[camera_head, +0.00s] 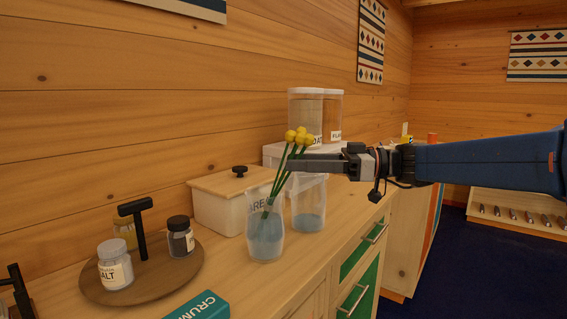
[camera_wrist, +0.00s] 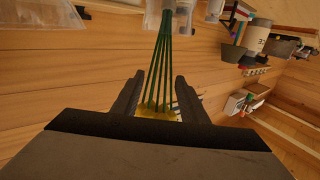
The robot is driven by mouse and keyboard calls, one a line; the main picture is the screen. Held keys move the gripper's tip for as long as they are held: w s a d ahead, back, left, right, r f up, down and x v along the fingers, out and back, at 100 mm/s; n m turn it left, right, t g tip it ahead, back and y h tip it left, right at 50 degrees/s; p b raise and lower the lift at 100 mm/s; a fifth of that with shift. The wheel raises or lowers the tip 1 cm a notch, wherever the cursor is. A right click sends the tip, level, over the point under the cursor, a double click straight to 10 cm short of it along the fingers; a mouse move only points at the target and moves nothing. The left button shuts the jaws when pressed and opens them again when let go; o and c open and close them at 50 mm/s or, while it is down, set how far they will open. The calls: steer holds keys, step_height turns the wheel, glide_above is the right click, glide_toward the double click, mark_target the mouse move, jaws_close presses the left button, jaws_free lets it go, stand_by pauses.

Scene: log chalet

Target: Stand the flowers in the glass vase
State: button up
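The flowers, a bunch with yellow round heads (camera_head: 299,137) and thin green stems, lean up and right. Their lower stems are inside the clear glass vase (camera_head: 265,243), which stands on the counter with bluish contents. My gripper (camera_head: 284,163) is level with the upper stems, just below the heads. In the wrist view, the green stems (camera_wrist: 164,60) run between the two fingers of my gripper (camera_wrist: 160,78), with the yellow heads (camera_wrist: 158,113) partly hidden nearer the palm. The fingers are apart, with a gap showing on the left of the stems.
A second clear vessel (camera_head: 309,213) stands right behind the vase. A lidded bread box (camera_head: 218,208) is at the wall. A round tray (camera_head: 153,282) with jars is at left, and a teal box (camera_head: 205,307) in front. Clear storage containers (camera_head: 306,105) stand farther back.

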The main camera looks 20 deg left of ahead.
steer(key=w+d, duration=0.2)
steer(key=d, duration=0.9)
steer(key=shift+w+d, duration=0.15)
steer(key=shift+d, duration=0.15)
